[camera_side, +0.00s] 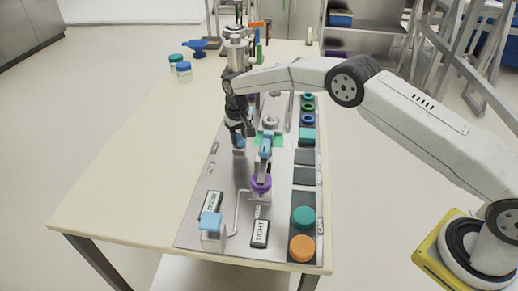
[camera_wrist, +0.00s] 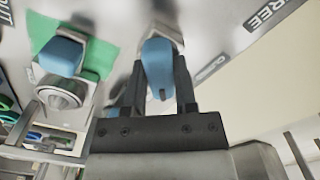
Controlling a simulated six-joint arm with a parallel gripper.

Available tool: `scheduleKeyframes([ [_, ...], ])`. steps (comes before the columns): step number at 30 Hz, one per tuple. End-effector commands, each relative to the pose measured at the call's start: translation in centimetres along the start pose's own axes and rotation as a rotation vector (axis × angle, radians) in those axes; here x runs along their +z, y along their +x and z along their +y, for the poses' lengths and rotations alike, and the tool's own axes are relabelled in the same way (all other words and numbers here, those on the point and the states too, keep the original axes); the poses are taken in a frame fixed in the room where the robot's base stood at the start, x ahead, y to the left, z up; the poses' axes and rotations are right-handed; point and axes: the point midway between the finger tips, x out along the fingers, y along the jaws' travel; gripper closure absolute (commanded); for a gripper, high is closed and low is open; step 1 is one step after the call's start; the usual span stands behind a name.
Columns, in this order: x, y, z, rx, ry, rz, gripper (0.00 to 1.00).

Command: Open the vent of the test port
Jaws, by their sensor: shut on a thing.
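My gripper (camera_side: 240,132) points down over the left side of the metal panel (camera_side: 225,180). Its two dark fingers (camera_wrist: 158,85) are shut on a blue handle (camera_wrist: 158,62), one finger on each side. The blue handle also shows low between the fingers in the side view (camera_side: 239,143), partly hidden by them. It sits on a pale mount on the panel; a label reading CLOSED (camera_wrist: 209,70) is beside it in the wrist view. Another blue handle (camera_wrist: 62,55), with a metal fitting, lies over a green patch (camera_wrist: 98,55) left of my gripper. I cannot tell which printed marks belong to the vent.
A purple ring (camera_side: 261,184) and a light blue cap (camera_side: 210,221) stand nearer the panel's front. Teal (camera_side: 303,217) and orange (camera_side: 302,248) discs line its right side. Lidded jars (camera_side: 183,72) stand at the back left. The table's left side (camera_side: 130,175) is clear.

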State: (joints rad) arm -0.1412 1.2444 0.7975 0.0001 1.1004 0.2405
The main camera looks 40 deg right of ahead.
Motion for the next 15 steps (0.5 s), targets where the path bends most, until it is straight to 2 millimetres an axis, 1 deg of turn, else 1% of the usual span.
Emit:
scheduleKeyframes([
  [15,-0.06,-0.05,0.03,-0.001,0.475,0.002,1.00],
])
